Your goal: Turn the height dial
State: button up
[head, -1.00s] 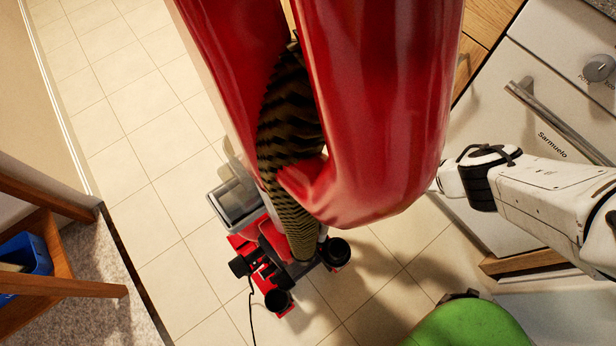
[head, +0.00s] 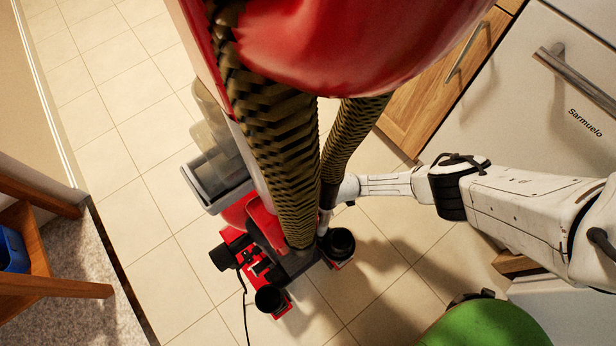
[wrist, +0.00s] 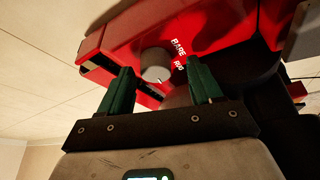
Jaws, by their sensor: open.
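The height dial (wrist: 157,65) is a short grey knob on the red vacuum cleaner base, with white lettering "BARE" and "RUG" beside it in the wrist view. My gripper (wrist: 160,70) is open, its two green fingers apart, with the dial showing between the fingertips. I cannot tell whether either finger touches it. In the head view the red vacuum base (head: 236,243) stands on the tiled floor; the dial is not discernible there, and my gripper is hidden behind the hose at the end of my white arm.
The ribbed hose (head: 280,150) and red upper body (head: 350,40) of the vacuum fill the middle of the head view. A white appliance (head: 520,120) and wooden cabinet (head: 430,95) stand right. A wooden chair (head: 50,285) is left. Tiled floor is free at upper left.

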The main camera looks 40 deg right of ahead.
jog(key=shift+w+a+f, duration=0.1)
jog(key=shift+a+f, duration=0.05)
jog(key=shift+f, duration=0.35)
jog(key=shift+c, duration=0.3)
jog(key=shift+a, duration=0.1)
jog(key=c, duration=1)
jog(key=shift+n+b, duration=0.4)
jog(key=shift+b, duration=0.05)
jog(key=n+g+b, duration=0.1)
jog(key=n, duration=0.1)
jog(key=n+b, duration=0.1)
jog(key=shift+f+n+g+y+b, duration=0.2)
jog(key=shift+n+g+y+b, duration=0.1)
jog(key=shift+n+g, duration=0.1)
jog(key=n+g+b, duration=0.2)
jog(key=n+b, duration=0.1)
jog(key=n, duration=0.2)
jog(key=shift+w, duration=0.15)
jog(key=n+g+b, duration=0.1)
jog(key=n, duration=0.2)
jog(key=n+h+b, duration=0.1)
jog(key=n, duration=0.1)
jog(key=shift+w+a+n+g+h+b, duration=0.1)
jog(key=shift+a+n+g+h+b, duration=0.05)
jog(key=shift+n+g+h+b, duration=0.2)
jog(key=n+g+h+b, duration=0.1)
jog(key=n, duration=0.3)
jog(key=shift+a+r, duration=0.15)
jog(key=shift+n+h, duration=0.25)
jog(key=shift+n, duration=0.2)
